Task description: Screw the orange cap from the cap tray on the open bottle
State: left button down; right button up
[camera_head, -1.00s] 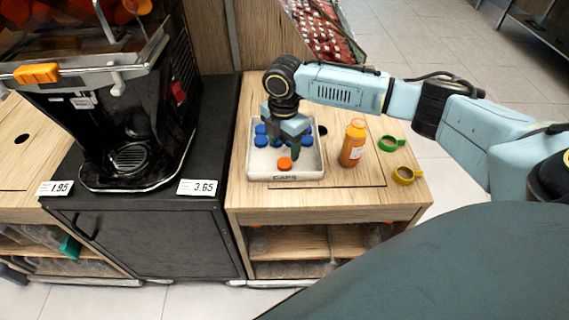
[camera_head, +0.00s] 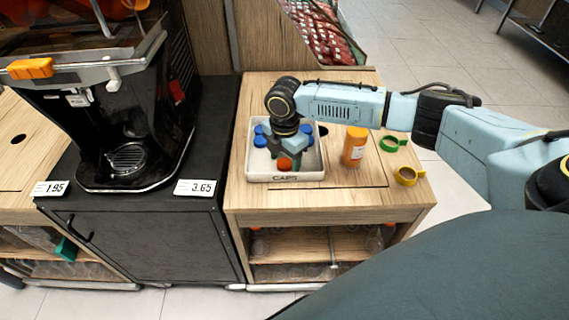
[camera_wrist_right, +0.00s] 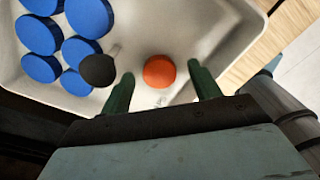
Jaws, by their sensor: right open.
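The orange cap (camera_wrist_right: 159,72) lies in the white cap tray (camera_wrist_right: 150,12), towards its front edge; it also shows in the head view (camera_head: 285,164). My right gripper (camera_head: 286,158) is over the tray and open. In the right wrist view its two green fingers (camera_wrist_right: 162,90) stand on either side of the orange cap, apart from it. The open bottle (camera_head: 353,148), filled with orange juice, stands upright on the wooden counter to the right of the tray. My left gripper is out of view.
Several blue caps (camera_wrist_right: 62,40) and one black cap (camera_wrist_right: 98,70) share the tray. The black juicer (camera_head: 125,100) stands at the left. Counter in front of the bottle is clear.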

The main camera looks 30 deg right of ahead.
aim_at(285, 163)
jog(key=c, duration=1.1)
jog(key=shift+o, duration=0.2)
jog(key=shift+r, duration=0.15)
